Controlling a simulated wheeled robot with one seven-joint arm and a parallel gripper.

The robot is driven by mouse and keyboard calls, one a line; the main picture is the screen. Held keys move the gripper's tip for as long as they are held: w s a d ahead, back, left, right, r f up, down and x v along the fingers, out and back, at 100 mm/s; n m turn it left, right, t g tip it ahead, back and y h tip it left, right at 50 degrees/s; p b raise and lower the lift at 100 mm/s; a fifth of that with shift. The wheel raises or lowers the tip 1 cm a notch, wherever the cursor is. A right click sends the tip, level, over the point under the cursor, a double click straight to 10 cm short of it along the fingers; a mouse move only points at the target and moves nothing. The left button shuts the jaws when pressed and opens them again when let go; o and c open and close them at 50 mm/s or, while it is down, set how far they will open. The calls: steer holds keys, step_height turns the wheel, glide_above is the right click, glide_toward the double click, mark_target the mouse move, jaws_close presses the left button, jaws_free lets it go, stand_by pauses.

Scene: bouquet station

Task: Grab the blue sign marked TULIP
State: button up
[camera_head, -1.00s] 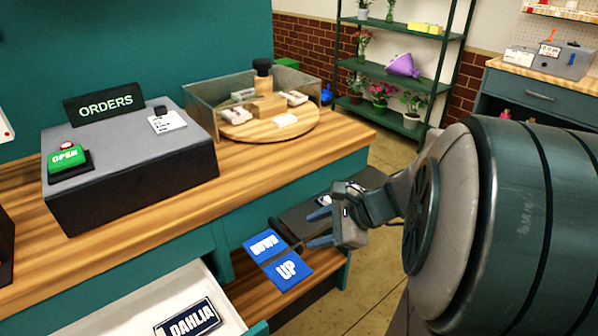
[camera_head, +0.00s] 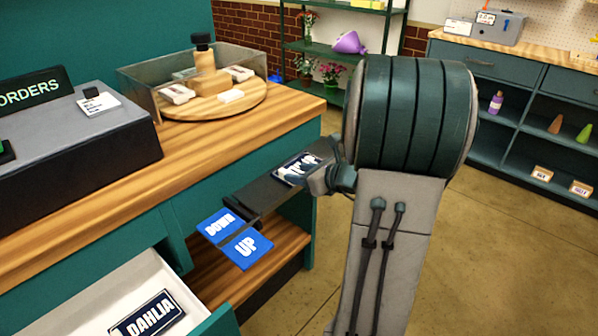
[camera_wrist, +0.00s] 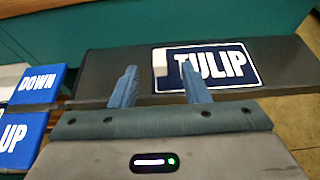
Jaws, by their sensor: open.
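The blue TULIP sign (camera_wrist: 228,75) has white letters and a white border and lies flat on a dark grey platform (camera_wrist: 110,65). It also shows in the head view (camera_head: 297,168), partly hidden by my arm. My gripper (camera_wrist: 158,82) is open, with two blue fingers in the wrist view. The right finger overlaps the sign's lower left part in the picture; the left finger is left of the sign. Nothing is held between the fingers. I cannot tell whether a finger touches the sign. In the head view my gripper is mostly hidden behind my arm.
Blue DOWN (camera_head: 220,226) and UP (camera_head: 246,249) plates sit beside the platform. An open white drawer (camera_head: 95,297) holds a DAHLIA sign (camera_head: 148,317). The wooden counter (camera_head: 190,150) rises behind, with a round board in a clear bin. Floor at the right is open.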

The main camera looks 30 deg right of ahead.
mark_target(286, 172)
steer(key=x, duration=0.5)
steer(key=shift+w+a+f+b, duration=0.1)
steer(key=shift+w+f+b, duration=0.1)
steer(key=shift+b, duration=0.15)
jaws_close()
